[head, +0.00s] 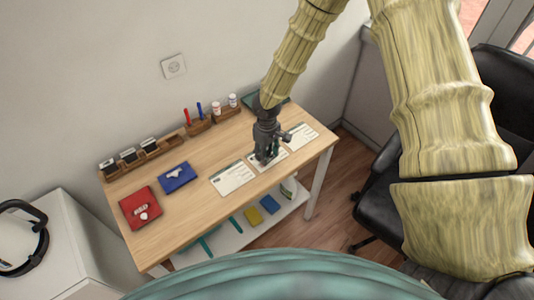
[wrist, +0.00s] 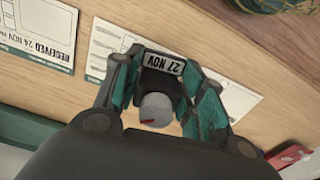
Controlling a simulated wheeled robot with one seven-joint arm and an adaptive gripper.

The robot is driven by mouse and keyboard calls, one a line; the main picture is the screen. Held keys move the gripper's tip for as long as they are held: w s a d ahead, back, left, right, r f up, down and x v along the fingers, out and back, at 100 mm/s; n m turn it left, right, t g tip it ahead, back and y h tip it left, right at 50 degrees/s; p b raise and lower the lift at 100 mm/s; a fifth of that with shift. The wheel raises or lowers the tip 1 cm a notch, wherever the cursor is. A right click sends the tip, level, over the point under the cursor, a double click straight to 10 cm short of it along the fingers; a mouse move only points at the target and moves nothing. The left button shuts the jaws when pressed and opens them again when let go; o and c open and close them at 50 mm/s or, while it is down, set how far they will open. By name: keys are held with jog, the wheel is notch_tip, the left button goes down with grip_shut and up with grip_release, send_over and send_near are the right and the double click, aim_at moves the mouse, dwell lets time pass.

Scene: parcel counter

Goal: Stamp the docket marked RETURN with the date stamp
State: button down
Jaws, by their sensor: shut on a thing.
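My gripper (head: 266,155) is shut on the date stamp (wrist: 162,65), whose label reads 27 NOV in the wrist view. It holds the stamp over the middle docket (head: 264,166), partly hiding that docket. Whether the stamp touches the paper I cannot tell. Another docket (head: 232,178) lies to the left and a third docket (head: 303,136) to the right. In the wrist view, a docket at the left edge (wrist: 40,25) bears RECEIVED 24 NOV. The gripper partly covers the docket beside it (wrist: 108,45). I cannot read the word RETURN on any docket.
A blue pad (head: 178,177) and a red pad (head: 140,208) lie on the left of the wooden table (head: 200,202). A rack (head: 140,158) of stamps, a pen holder (head: 198,127) and a bottle holder (head: 228,113) line the back. A black chair (head: 375,205) stands at right.

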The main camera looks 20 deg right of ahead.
jog(key=shift+r+p, duration=1.25)
jog(key=shift+r, duration=0.9)
